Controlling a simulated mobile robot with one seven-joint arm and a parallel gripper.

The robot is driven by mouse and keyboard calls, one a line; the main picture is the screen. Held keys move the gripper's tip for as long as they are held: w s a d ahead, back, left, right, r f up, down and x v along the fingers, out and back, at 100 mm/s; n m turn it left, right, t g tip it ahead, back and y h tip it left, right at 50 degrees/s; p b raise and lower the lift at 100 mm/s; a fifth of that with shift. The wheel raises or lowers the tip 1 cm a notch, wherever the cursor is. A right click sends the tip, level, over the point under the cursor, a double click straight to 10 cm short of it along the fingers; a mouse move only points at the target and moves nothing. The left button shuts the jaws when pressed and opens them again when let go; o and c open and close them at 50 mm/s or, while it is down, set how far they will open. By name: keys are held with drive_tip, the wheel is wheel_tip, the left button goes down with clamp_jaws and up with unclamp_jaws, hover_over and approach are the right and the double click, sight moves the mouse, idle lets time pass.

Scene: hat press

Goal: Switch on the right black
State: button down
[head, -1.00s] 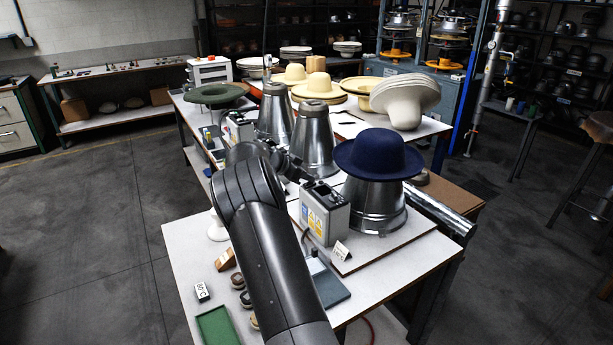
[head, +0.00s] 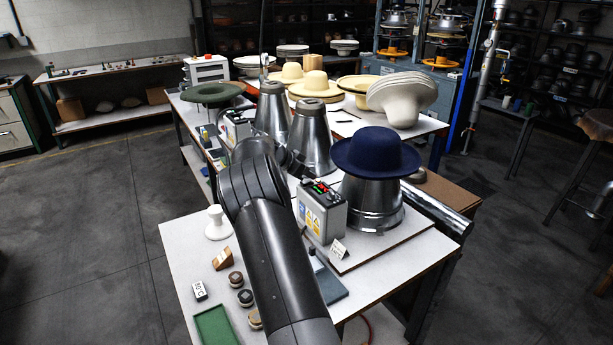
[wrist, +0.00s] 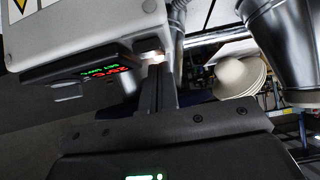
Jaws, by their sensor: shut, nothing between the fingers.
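The right control box (head: 322,212) is grey with yellow and blue warning labels and stands in front of the metal block cone that carries the navy hat (head: 376,153). Its top shows a lit red and green display. In the wrist view the box (wrist: 85,28) is at the upper left, its display (wrist: 100,72) showing green text and red digits. My gripper (wrist: 157,72) is shut and empty, its tips close beside the box's top panel; I cannot tell whether they touch it. A small pale, orange-tinted part (wrist: 151,46) shows just past the tips. In the head view my arm hides most of the gripper.
Two bare metal cones, one nearer (head: 311,140), stand behind the box with another control box (head: 237,127). Pale hats fill the far end.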

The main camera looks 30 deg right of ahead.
sight(310, 181)
drive_tip(key=shift+r, duration=0.1)
drive_tip(key=shift+r, duration=0.3)
drive_tip(key=r, duration=0.2)
drive_tip(key=shift+d+r, duration=0.25)
drive_tip(key=shift+r, duration=0.15)
drive_tip(key=d+r+v, duration=0.1)
drive_tip(key=v, duration=0.9)
drive_tip(key=shift+d+r, duration=0.25)
drive_tip(key=shift+r, duration=0.15)
